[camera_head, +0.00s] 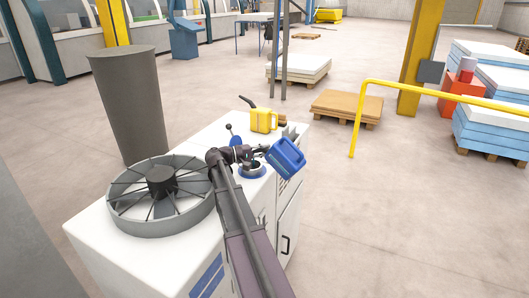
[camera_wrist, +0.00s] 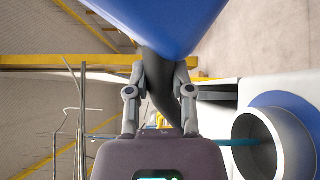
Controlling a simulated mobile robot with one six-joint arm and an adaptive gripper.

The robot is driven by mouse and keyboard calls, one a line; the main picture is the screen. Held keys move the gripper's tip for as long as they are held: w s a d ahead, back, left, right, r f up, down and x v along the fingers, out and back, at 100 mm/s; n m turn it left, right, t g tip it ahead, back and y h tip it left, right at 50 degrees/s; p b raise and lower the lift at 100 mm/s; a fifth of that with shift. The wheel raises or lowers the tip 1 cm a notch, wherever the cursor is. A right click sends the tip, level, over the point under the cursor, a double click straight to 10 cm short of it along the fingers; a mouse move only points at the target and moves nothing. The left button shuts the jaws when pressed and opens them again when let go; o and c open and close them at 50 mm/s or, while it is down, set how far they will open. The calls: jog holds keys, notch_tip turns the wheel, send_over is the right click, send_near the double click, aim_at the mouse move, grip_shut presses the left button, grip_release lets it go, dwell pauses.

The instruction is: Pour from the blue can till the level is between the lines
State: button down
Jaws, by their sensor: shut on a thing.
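The blue can (camera_head: 286,158) is tilted in the air at the right edge of the white machine cabinet. My gripper (camera_head: 261,151) is shut on it. In the wrist view, my gripper (camera_wrist: 160,75) closes around a dark curved part of the can, and the can's blue body (camera_wrist: 175,18) fills the top. A round filler opening with a blue ring (camera_head: 252,171) lies on the cabinet top, just below and left of the can. The filler opening also shows at lower right in the wrist view (camera_wrist: 258,140). I cannot make out the level lines or any liquid stream.
A yellow can (camera_head: 264,121) with a dark spout stands at the back of the cabinet top (camera_head: 205,146). A large grey fan wheel (camera_head: 160,194) covers the left part. A grey bin (camera_head: 133,105) stands behind. A yellow rail (camera_head: 358,120) stands right, with open floor between.

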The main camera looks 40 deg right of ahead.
jog(key=shift+s+a, duration=0.1)
jog(key=shift+a, duration=0.05)
jog(key=shift+s+a, duration=0.1)
jog(key=shift+a, duration=0.3)
dwell(2.6)
jog(key=shift+d, duration=0.2)
dwell(0.8)
